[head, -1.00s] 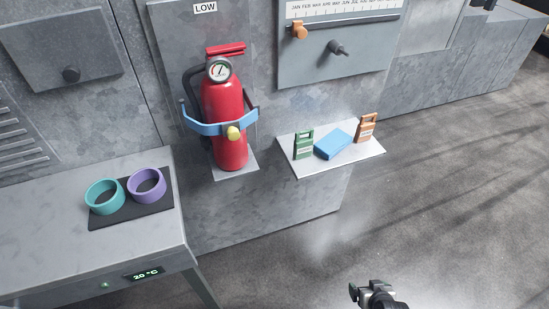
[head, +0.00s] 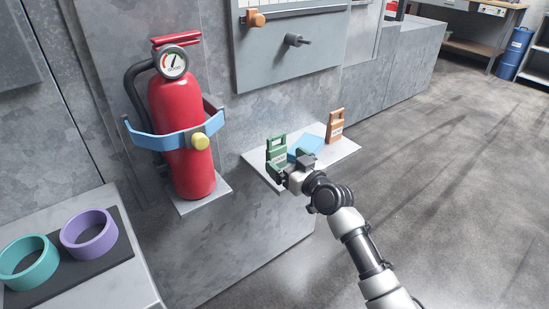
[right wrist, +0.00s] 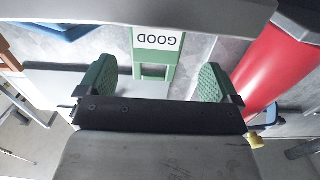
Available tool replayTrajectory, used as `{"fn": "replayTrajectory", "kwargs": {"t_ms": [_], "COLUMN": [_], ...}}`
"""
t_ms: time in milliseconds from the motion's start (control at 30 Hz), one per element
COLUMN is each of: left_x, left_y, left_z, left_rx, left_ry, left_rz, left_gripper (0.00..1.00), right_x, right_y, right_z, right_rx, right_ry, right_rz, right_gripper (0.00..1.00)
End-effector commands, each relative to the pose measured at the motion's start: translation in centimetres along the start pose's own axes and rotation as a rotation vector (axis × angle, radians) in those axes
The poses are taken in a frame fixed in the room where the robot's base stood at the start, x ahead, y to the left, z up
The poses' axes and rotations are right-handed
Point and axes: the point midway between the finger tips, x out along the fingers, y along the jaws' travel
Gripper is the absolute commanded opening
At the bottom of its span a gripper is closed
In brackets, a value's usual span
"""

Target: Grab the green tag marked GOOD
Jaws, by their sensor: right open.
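The green tag (head: 277,147) stands upright at the left end of a small pale wall shelf (head: 345,150). In the right wrist view the tag (right wrist: 157,50) appears upside down, with a white label reading GOOD. My right gripper (head: 288,168) is open just in front of the tag. In the right wrist view the tag lies between the lines of the gripper's two green-padded fingers (right wrist: 157,82), with nothing held. The fingers hide part of the tag's lower area in the head view. My left gripper is out of view.
A red extinguisher (head: 182,130) in a blue clamp (head: 150,140) with a yellow knob (head: 200,141) is to the left. Open floor lies right.

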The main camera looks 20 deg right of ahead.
Motion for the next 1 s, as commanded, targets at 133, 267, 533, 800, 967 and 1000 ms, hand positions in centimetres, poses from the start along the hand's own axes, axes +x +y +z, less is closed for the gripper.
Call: {"fn": "replayTrajectory", "kwargs": {"t_ms": [133,267,533,800,967,1000], "left_x": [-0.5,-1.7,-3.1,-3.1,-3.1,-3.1], "left_y": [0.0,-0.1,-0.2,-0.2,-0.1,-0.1], "left_z": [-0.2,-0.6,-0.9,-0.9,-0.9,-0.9], "left_rx": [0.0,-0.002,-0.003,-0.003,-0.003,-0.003], "left_ry": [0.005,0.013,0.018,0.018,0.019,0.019], "left_rz": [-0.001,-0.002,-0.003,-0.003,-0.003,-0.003], "left_gripper": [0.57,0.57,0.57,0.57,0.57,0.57], "right_x": [1.3,3.4,5.5,5.4,5.4,5.4], "right_y": [0.1,0.5,0.5,0.5,0.5,0.5], "right_z": [0.0,0.0,0.0,0.0,0.0,0.0], "right_rx": [0.002,0.003,0.001,0.001,0.001,0.001], "right_ry": [0.002,0.001,-0.001,-0.001,-0.001,-0.001], "right_rz": [0.0,0.0,0.0,0.0,0.0,0.0], "right_gripper": [0.94,0.94,0.94,0.78,0.54,0.48]}}
